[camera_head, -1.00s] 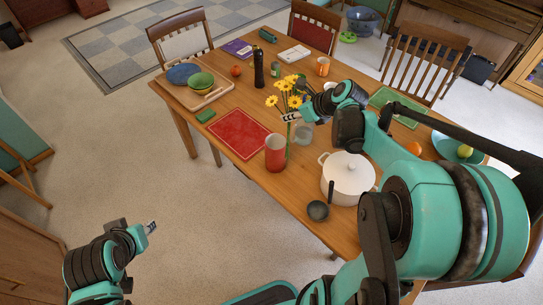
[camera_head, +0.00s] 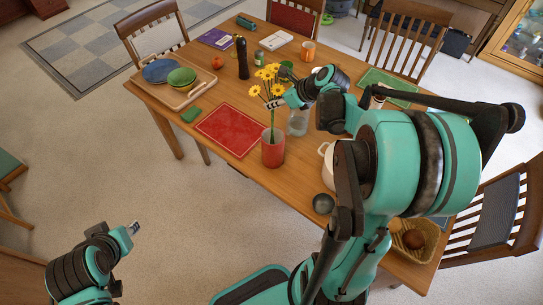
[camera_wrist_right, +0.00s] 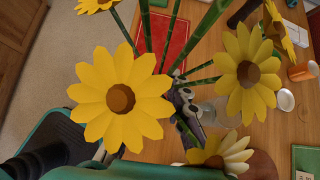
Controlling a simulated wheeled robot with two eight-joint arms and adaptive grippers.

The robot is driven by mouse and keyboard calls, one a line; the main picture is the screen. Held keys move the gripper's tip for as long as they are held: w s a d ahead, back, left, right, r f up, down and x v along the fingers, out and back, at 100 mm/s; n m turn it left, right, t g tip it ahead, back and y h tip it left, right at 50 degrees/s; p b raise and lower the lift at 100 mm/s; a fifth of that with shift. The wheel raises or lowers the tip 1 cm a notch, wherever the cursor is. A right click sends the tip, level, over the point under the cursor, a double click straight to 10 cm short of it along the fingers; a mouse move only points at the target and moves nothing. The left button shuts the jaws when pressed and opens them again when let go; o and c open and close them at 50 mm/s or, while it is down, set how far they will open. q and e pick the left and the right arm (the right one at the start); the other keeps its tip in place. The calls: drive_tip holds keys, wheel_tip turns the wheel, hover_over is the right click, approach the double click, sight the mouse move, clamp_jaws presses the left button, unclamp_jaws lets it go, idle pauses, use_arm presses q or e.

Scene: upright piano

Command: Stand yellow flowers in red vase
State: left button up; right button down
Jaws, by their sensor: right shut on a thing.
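The yellow flowers (camera_head: 268,82) are held upright by my right gripper (camera_head: 274,104), which is shut on their green stems. The stems run down to the mouth of the red vase (camera_head: 272,151), and their lower ends appear to be inside it; how deep is hidden. The vase stands upright on the table near its front edge. In the right wrist view the yellow blooms (camera_wrist_right: 121,98) fill much of the picture and partly cover the gripper (camera_wrist_right: 184,100). My left gripper (camera_head: 134,227) is away from the table at lower left, too small to judge its jaws.
A clear glass jar (camera_head: 297,122) stands close to the right of the vase. A red mat (camera_head: 233,130) lies to its left. A white pot (camera_head: 327,165) is partly behind my right arm, with a dark ladle (camera_head: 322,204) near it. A basket (camera_head: 418,238) sits at the right.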

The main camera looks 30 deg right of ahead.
sight(274, 123)
wheel_tip(274, 123, down, 10)
drive_tip(key=b, duration=0.3)
drive_tip(key=c, duration=1.9)
unclamp_jaws()
drive_tip(key=shift+f+b, duration=0.15)
drive_tip(key=shift+b, duration=0.15)
drive_tip(key=o, duration=0.4)
